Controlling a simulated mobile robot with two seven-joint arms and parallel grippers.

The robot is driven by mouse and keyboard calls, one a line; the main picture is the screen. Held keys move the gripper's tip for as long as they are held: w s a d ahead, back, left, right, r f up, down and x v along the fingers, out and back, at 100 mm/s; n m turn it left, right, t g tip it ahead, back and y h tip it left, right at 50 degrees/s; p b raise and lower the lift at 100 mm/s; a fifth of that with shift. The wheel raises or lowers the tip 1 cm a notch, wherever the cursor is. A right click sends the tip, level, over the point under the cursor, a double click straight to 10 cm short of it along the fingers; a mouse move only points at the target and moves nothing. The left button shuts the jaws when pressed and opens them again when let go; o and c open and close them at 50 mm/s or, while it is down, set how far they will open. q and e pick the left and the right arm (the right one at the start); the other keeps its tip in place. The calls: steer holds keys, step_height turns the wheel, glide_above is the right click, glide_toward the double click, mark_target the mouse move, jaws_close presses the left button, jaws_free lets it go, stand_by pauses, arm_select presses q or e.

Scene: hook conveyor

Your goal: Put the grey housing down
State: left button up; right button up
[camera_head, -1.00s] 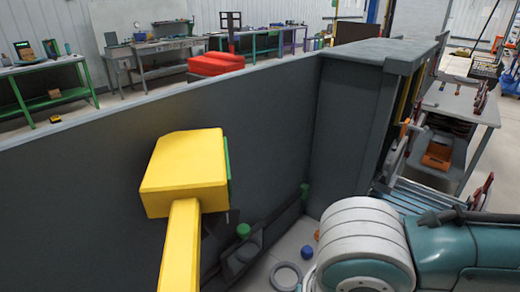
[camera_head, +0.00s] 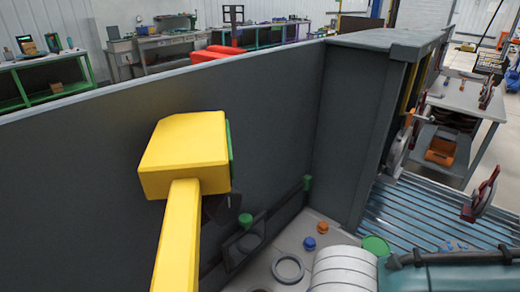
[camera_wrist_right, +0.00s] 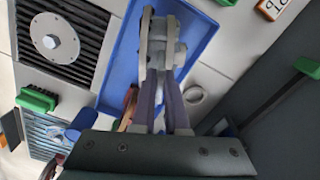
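In the right wrist view, the grey housing (camera_wrist_right: 161,35) is a light grey part with two upright plates and a ring-like middle. My right gripper (camera_wrist_right: 160,82) has its two dark purple-grey fingers closed on its near end. The housing appears over a blue tray (camera_wrist_right: 205,40); I cannot tell whether it touches the tray. In the head view, my right arm shows at the bottom right, but its gripper and the housing are hidden. My left gripper is in neither view.
A yellow post with a box head (camera_head: 185,155) stands in front of a tall dark grey wall (camera_head: 270,100). A ribbed metal surface (camera_head: 420,215) lies at the right. A dark plate with a round disc (camera_wrist_right: 55,40) and a green brush (camera_wrist_right: 37,98) lie left of the tray.

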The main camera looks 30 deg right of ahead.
steer(key=o, duration=0.4)
steer(key=shift+r, duration=0.15)
steer(key=shift+r, duration=0.3)
steer(key=s+a+r+n+t+y+p, duration=0.1)
steer(key=a+r+n, duration=0.15)
steer(key=r, duration=0.55)
steer(key=s+a+r+n+t+y+p, duration=0.1)
steer(key=a+r+n+p, duration=0.1)
steer(key=r+n, duration=0.35)
steer(key=s+d+r+n, duration=0.1)
steer(key=d, duration=0.1)
steer(key=s+d+r+n+t+h, duration=0.1)
steer(key=d, duration=0.2)
steer(key=s+d+r+n, duration=0.1)
steer(key=d, duration=0.2)
steer(key=shift+r+t+h, duration=0.3)
steer(key=shift+r+h, duration=0.1)
